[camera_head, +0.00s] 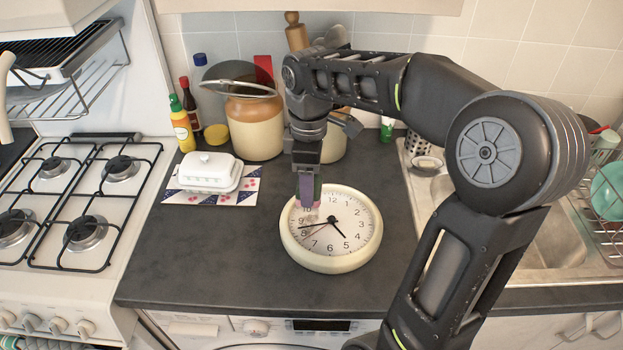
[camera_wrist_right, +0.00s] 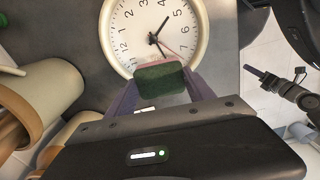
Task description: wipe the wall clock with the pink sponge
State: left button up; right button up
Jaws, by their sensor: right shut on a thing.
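The round wall clock (camera_head: 350,228) with a cream rim lies face up on the dark counter. It also shows in the right wrist view (camera_wrist_right: 135,25). My right gripper (camera_head: 308,196) is over the upper left of the clock face, pointing down, shut on the pink sponge (camera_head: 318,187). In the right wrist view the sponge (camera_wrist_right: 160,80) shows a dark green side and a thin pink edge towards the clock. Whether it touches the face I cannot tell. My left gripper (camera_wrist_right: 262,75) shows small at the right wrist view's right; its opening is unclear.
A white butter dish (camera_head: 210,171) on a patterned mat (camera_head: 240,192) stands left of the clock. A large tan jar (camera_head: 254,130) and bottles (camera_head: 181,125) stand behind. The gas hob (camera_head: 70,200) is at left, the sink (camera_head: 550,240) at right. The counter front is clear.

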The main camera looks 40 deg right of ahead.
dwell(0.5)
jog(key=shift+f+b, duration=1)
jog(key=shift+f, duration=0.15)
jog(key=b, duration=0.4)
send_over(309, 227)
jog(key=w+d, duration=0.1)
jog(key=shift+f, duration=2.95)
jog(key=shift+f+b, duration=0.45)
jog(key=shift+w+d, duration=0.1)
jog(key=shift+w, duration=0.05)
jog(key=shift+w+d+p, duration=0.35)
jog(key=shift+w+d, duration=0.05)
jog(key=shift+w, duration=0.05)
jog(key=shift+s+a, duration=0.1)
jog(key=shift+s, duration=0.05)
jog(key=shift+s+a+f+b, duration=0.1)
jog(key=shift+s+a+b, duration=0.3)
jog(key=shift+s+a, duration=0.55)
